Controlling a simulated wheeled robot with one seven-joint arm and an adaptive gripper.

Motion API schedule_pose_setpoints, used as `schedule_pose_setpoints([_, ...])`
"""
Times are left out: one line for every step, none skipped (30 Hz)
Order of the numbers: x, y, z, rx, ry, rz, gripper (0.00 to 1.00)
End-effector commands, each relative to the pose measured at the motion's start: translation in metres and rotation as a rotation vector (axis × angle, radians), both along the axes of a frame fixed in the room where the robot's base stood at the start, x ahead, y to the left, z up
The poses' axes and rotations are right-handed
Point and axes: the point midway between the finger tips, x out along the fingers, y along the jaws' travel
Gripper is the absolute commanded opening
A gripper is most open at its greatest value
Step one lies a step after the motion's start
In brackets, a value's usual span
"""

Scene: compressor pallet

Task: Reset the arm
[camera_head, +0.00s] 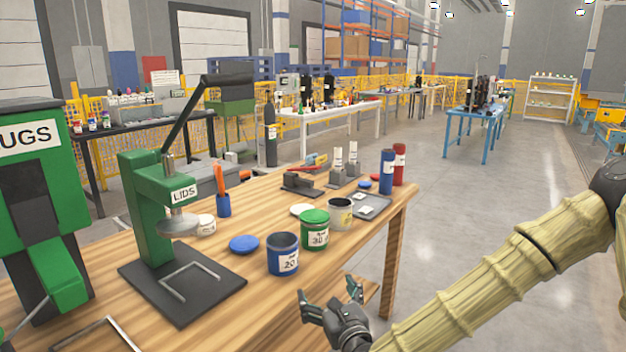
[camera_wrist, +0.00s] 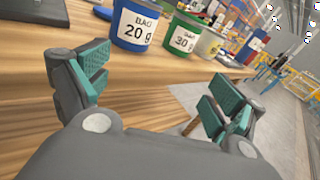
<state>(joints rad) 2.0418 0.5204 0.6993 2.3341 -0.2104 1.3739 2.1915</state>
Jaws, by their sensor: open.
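My gripper (camera_head: 331,296) is open and empty at the front edge of the wooden table (camera_head: 226,325), in front of the cans. In the wrist view my gripper (camera_wrist: 155,92) shows two wide-apart fingers with green pads and nothing between them. My arm, in a tan ribbed sleeve, reaches in from the right. A blue can marked 20 g (camera_head: 283,257), a green can marked 30 g (camera_head: 315,232) and a grey can with a yellowish label (camera_head: 340,213) stand beyond the gripper, apart from it. The blue can (camera_wrist: 134,24) and green can (camera_wrist: 183,34) also show in the wrist view.
A green press marked LIDS (camera_head: 150,205) and a green machine (camera_head: 40,205) stand at the left. A blue lid (camera_head: 244,243), a grey tray (camera_head: 371,205), blue and red cylinders (camera_head: 387,172) lie or stand behind. The floor (camera_head: 450,205) right of the table is clear.

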Motion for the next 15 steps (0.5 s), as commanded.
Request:
schedule_pose_setpoints([-0.003,0.001,-0.01,-0.034,0.01,0.009,0.94])
schedule_pose_setpoints([-0.005,0.001,-0.015,-0.056,0.014,0.014,0.94])
schedule_pose_setpoints([-0.008,0.001,-0.023,-0.088,0.021,0.023,0.94])
schedule_pose_setpoints([-0.01,0.002,-0.029,-0.113,0.027,0.03,0.94])
schedule_pose_setpoints([-0.012,0.002,-0.035,-0.139,0.032,0.038,0.94])
schedule_pose_setpoints([-0.015,0.003,-0.043,-0.175,0.04,0.049,0.94])
schedule_pose_setpoints([-0.018,0.004,-0.05,-0.204,0.044,0.059,0.94])
schedule_pose_setpoints([-0.021,0.004,-0.056,-0.234,0.049,0.07,0.94])
schedule_pose_setpoints([-0.025,0.005,-0.067,-0.277,0.057,0.086,0.94])
schedule_pose_setpoints([-0.028,0.005,-0.074,-0.309,0.063,0.097,0.94])
schedule_pose_setpoints([-0.032,0.005,-0.083,-0.345,0.069,0.11,0.94])
schedule_pose_setpoints([-0.038,0.006,-0.095,-0.397,0.079,0.132,0.94])
schedule_pose_setpoints([-0.043,0.006,-0.105,-0.441,0.086,0.151,0.94])
schedule_pose_setpoints([-0.048,0.006,-0.115,-0.485,0.093,0.169,0.94])
schedule_pose_setpoints([-0.056,0.005,-0.131,-0.554,0.104,0.201,0.94])
